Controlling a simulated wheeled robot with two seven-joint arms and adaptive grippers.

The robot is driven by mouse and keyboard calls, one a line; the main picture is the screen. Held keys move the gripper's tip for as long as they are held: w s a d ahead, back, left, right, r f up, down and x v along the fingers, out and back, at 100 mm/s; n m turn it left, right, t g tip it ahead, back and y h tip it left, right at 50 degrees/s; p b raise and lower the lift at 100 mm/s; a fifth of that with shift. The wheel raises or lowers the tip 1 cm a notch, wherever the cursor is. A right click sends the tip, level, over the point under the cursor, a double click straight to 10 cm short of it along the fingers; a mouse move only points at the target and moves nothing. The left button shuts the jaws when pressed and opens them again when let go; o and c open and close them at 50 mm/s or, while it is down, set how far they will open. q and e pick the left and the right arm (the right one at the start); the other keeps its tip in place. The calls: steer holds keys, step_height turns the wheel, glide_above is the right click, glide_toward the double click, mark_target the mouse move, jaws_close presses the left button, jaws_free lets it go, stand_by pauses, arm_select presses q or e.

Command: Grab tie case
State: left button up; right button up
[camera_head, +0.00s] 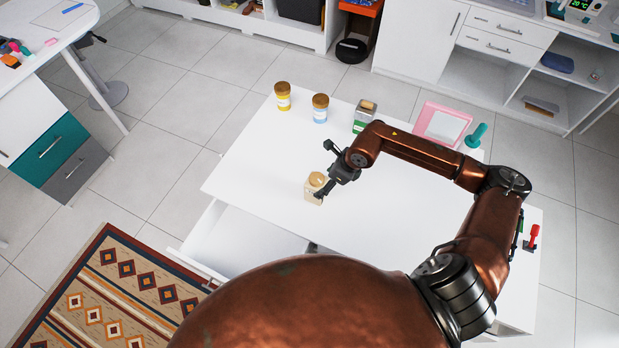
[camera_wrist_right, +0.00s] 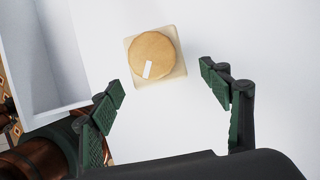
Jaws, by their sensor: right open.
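No object here is plainly recognisable as a tie case. A small beige square jar with a round tan lid (camera_head: 314,187) stands upright on the white table. In the right wrist view the same jar (camera_wrist_right: 153,57) shows from above, with a pale label on its lid. My right gripper (camera_head: 325,170) is open and beside the jar. In the wrist view its two green-padded fingers (camera_wrist_right: 163,80) are spread on either side and below the jar, with white table between them. The gripper holds nothing. My left gripper is not in view.
The white table (camera_head: 240,165) also bears a yellow jar (camera_head: 283,97), a blue jar (camera_head: 320,108), a green-and-metal box (camera_head: 364,116) and a pink-framed case (camera_head: 442,126). A drawer (camera_head: 245,243) stands open at the front left. The table left of the jar is clear.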

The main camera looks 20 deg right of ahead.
steer(key=shift+w+a+f, duration=0.1)
steer(key=shift+w+f, duration=0.2)
steer(key=shift+f, duration=0.05)
steer(key=shift+a+x, duration=0.1)
steer(key=shift+x, duration=1.7)
steer(key=shift+a+x, duration=0.15)
steer(key=shift+x, duration=1.65)
steer(key=shift+s, duration=0.1)
steer(key=shift+c, duration=0.4)
steer(key=shift+r, duration=0.1)
steer(key=c, duration=1.3)
